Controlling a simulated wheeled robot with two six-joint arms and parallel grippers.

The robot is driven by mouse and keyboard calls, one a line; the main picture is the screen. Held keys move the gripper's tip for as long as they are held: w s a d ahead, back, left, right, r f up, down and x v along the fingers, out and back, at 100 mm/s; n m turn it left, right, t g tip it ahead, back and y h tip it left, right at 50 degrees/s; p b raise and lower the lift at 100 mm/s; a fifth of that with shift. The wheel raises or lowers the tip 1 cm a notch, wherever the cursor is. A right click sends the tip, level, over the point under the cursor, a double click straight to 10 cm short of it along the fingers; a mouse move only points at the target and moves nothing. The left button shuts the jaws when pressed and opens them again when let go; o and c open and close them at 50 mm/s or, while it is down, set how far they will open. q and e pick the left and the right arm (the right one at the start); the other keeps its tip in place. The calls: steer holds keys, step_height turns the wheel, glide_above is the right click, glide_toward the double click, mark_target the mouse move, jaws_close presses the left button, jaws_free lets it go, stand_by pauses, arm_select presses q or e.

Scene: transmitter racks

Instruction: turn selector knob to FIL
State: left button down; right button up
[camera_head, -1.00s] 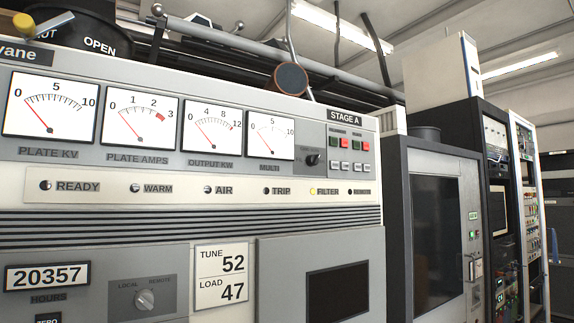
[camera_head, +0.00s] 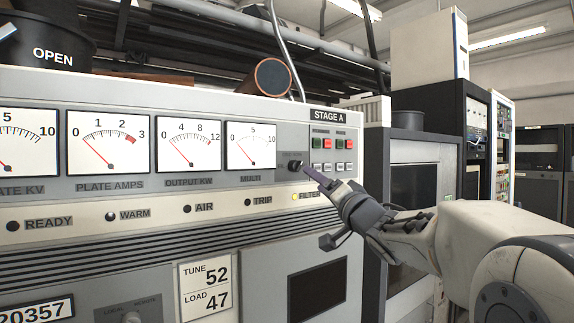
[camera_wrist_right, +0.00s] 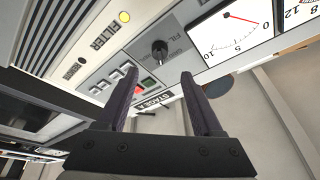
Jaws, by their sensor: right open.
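The selector knob (camera_head: 295,165) is a small black knob on the grey panel, right of the MULTI meter (camera_head: 250,146). In the right wrist view the knob (camera_wrist_right: 160,50) sits beyond the fingertips, with a FIL label beside it. My right gripper (camera_head: 318,180) comes in from the right, its fingertips close to the knob in the head view. In the right wrist view its two dark fingers (camera_wrist_right: 158,78) are apart and empty, with the knob showing between and past them; I cannot tell any contact. My left gripper is not in view.
Red and green buttons (camera_head: 332,143) sit right of the knob under the STAGE A label. Indicator lamps run below, with FILTER (camera_head: 295,197) lit yellow. More racks (camera_head: 478,140) stand at the right.

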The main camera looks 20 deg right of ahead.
mark_target(299, 169)
steer(key=p+x, duration=0.3)
steer(key=x, duration=0.5)
steer(key=shift+w+a+p, duration=0.1)
steer(key=shift+w+p, duration=0.2)
steer(key=shift+p, duration=0.05)
steer(key=shift+w, duration=0.45)
jaws_close()
